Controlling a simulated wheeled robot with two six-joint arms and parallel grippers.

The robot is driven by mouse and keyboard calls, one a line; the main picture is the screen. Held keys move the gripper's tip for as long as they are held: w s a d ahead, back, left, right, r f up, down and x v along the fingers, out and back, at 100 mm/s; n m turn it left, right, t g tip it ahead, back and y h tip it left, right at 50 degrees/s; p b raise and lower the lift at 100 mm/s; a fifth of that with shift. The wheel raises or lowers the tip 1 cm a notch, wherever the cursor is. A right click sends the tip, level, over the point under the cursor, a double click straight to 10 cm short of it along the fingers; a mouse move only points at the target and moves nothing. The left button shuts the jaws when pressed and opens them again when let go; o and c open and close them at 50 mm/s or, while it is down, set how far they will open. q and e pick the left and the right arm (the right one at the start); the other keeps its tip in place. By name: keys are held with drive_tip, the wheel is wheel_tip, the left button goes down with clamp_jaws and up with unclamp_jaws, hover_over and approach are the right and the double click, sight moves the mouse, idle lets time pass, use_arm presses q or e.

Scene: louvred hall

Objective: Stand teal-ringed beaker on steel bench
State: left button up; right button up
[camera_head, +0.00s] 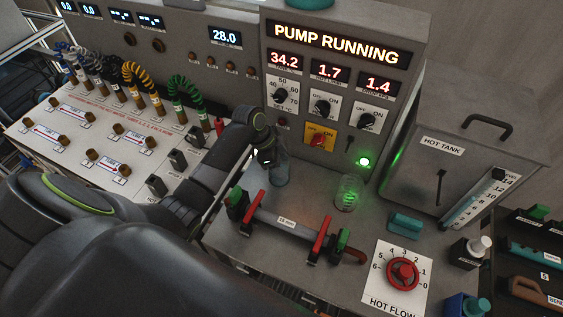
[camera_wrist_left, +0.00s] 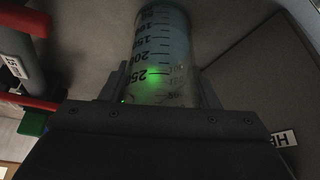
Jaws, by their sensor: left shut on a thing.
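A clear beaker (camera_head: 279,172) with a bluish tint is between the fingers of my left gripper (camera_head: 268,152), at the back of the steel bench (camera_head: 240,215). In the left wrist view the beaker (camera_wrist_left: 162,40) shows dark volume marks, with my left gripper (camera_wrist_left: 158,95) shut on it. I cannot make out a teal ring on it. The beaker looks upright; whether its base touches the bench is unclear. A second clear glass vessel (camera_head: 348,193) stands on the bench to its right. My right gripper is not in view.
A pipe section (camera_head: 287,223) with red and green fittings lies in front of the beaker. A teal block (camera_head: 405,223) and a red flow knob (camera_head: 403,273) sit to the right. The pump panel (camera_head: 340,85) and hot tank (camera_head: 450,125) rise behind.

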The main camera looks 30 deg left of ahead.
use_arm(q)
drive_tip(key=o, duration=1.1)
drive_tip(key=shift+c, duration=0.2)
drive_tip(key=shift+r, duration=0.15)
drive_tip(key=shift+a+r, duration=0.1)
drive_tip(key=shift+r, duration=0.1)
drive_tip(key=b+v, duration=0.3)
drive_tip(key=v, duration=0.8)
drive_tip(key=shift+r, duration=0.25)
drive_tip(key=shift+s, duration=0.1)
